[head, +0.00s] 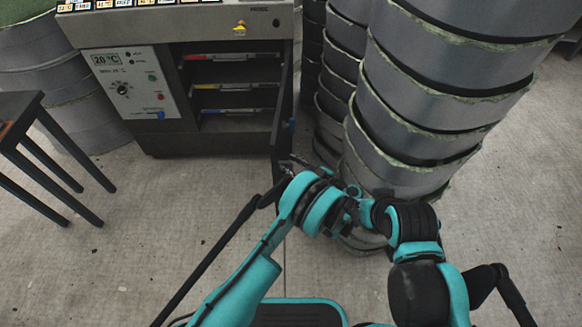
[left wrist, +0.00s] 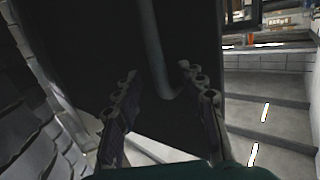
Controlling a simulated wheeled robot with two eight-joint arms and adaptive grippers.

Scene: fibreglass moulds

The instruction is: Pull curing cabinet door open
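The curing cabinet (head: 130,90) stands at the back left in the head view, its shelved inside in plain sight. Its dark door (head: 280,115) stands swung out at the cabinet's right side, seen nearly edge-on. In the left wrist view the door's dark face (left wrist: 90,45) fills the middle, with a grey bar handle (left wrist: 151,45) running down it. My left gripper (head: 290,165) is by the door's lower outer end. In the left wrist view its fingers (left wrist: 165,100) are spread, with the handle's lower end between them and gaps beside it. My right gripper cannot be made out.
Tall stacks of grey moulds (head: 410,125) stand close to the right of the door. A dark table (head: 20,110) stands at the left. Shelves inside the cabinet hold red, yellow and blue-marked items (head: 225,87). Concrete floor (head: 130,230) is clear in front.

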